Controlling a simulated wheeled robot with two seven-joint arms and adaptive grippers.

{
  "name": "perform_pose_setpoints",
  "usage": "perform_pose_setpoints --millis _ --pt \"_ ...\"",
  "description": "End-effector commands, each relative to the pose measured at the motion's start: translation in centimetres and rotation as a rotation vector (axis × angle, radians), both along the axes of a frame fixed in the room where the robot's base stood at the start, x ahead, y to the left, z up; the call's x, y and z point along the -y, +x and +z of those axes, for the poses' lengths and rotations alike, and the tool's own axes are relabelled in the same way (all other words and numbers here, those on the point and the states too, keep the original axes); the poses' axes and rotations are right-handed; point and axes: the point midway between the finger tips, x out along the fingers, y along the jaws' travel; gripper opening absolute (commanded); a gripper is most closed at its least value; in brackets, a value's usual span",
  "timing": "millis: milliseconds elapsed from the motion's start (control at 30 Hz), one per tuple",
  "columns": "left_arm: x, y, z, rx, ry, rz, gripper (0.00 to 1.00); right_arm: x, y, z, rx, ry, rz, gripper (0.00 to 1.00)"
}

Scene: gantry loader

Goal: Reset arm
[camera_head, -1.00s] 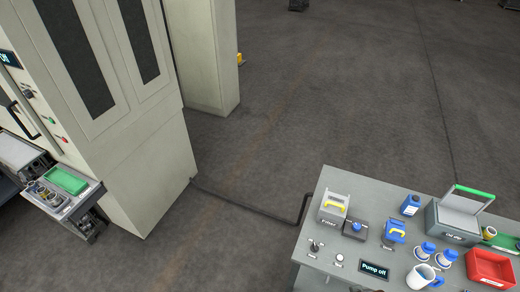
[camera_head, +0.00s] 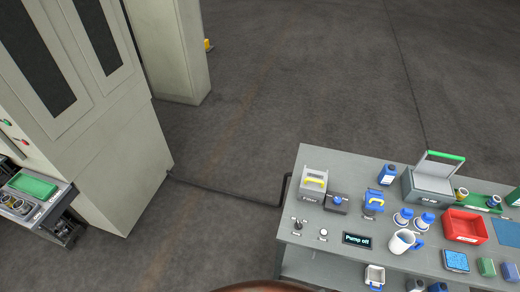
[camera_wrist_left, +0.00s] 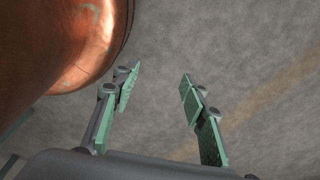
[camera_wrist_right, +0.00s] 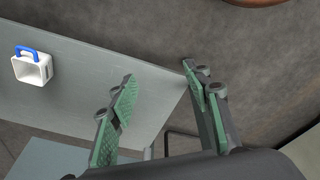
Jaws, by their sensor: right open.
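My left gripper (camera_wrist_left: 160,95) shows in the left wrist view with its two green-padded fingers apart and nothing between them, above bare floor. An orange-brown rounded body fills the upper left of that view. My right gripper (camera_wrist_right: 160,90) is open and empty in the right wrist view. Its fingers appear over the edge of a grey surface and the dark floor. Neither gripper shows in the head view, where only a brown curved edge enters at the bottom.
A grey workbench (camera_head: 300,225) stands at right. It carries a red bin (camera_head: 466,222), a white jug (camera_head: 402,241), a "Pump off" display (camera_head: 357,240) and blue-capped bottles. A cabinet (camera_head: 120,165) and a side tray (camera_head: 60,197) stand at left. The floor between is open, crossed by a dark pipe (camera_head: 225,192).

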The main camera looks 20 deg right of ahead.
Motion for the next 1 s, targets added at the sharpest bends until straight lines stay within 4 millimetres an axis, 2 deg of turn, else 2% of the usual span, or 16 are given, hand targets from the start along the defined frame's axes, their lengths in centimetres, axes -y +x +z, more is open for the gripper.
perform_pose_setpoints --millis 33,200,300,400,500,600,833,1000 --pt "0.0 0.0 -0.4 -0.001 0.0 0.0 0.4 -0.1 -1.8 -2.9 -0.021 0.001 0.006 0.45" --pt "0.0 -0.1 -1.2 -0.002 0.0 0.0 0.4 -0.3 -7.6 -10.2 -0.061 0.006 0.025 0.45" --pt "0.0 -0.2 -1.5 -0.003 -0.001 0.0 0.4 -0.3 -11.3 -13.3 -0.08 0.007 0.036 0.45" --pt "0.0 -0.2 -1.8 -0.004 0.0 0.0 0.4 -0.1 -14.5 -15.3 -0.095 0.008 0.045 0.45" --pt "0.0 -0.2 -2.0 -0.004 0.0 0.0 0.4 0.0 -16.6 -16.4 -0.103 0.009 0.052 0.45" --pt "0.0 -0.2 -2.0 -0.004 0.0 0.0 0.4 -0.1 -17.7 -16.8 -0.108 0.009 0.055 0.45" --pt "0.0 -0.2 -2.0 -0.004 0.0 0.0 0.4 0.0 -18.1 -16.9 -0.109 0.009 0.055 0.45" --pt "0.0 -0.2 -2.0 -0.004 0.0 0.0 0.29 0.0 -18.1 -16.9 -0.11 0.009 0.055 0.34"
